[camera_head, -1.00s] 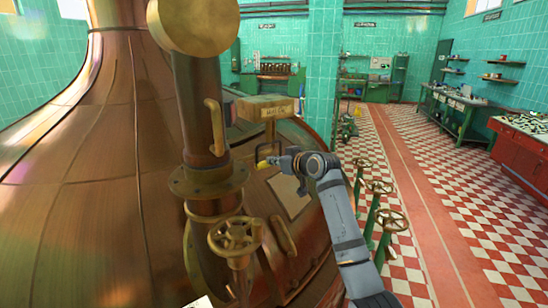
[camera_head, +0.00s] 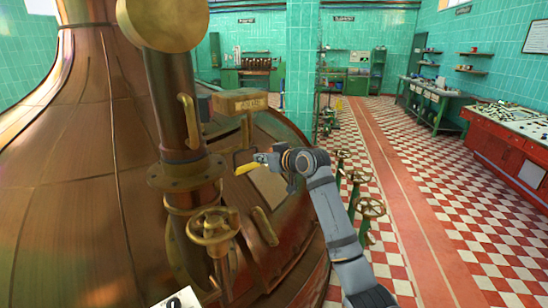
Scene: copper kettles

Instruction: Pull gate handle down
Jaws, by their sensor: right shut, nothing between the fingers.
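My right gripper (camera_head: 250,160) reaches in from the lower right, in front of the copper kettle (camera_head: 80,170). Its fingers are shut and hold nothing. A yellow piece shows at the fingertips; I cannot tell whether it is part of the gripper. No handle is clearly marked as the gate handle. A brass bar handle (camera_head: 188,120) stands upright on the thick vertical pipe (camera_head: 180,100), left of the gripper. A second brass handle (camera_head: 265,227) is on the lower kettle side, below the gripper.
A brass handwheel (camera_head: 213,228) sits below the pipe flange (camera_head: 185,170). A brass sign box (camera_head: 240,101) stands behind the gripper. Green valve stands with handwheels (camera_head: 370,207) are close to the right of my arm. The checkered floor (camera_head: 440,200) beyond is open.

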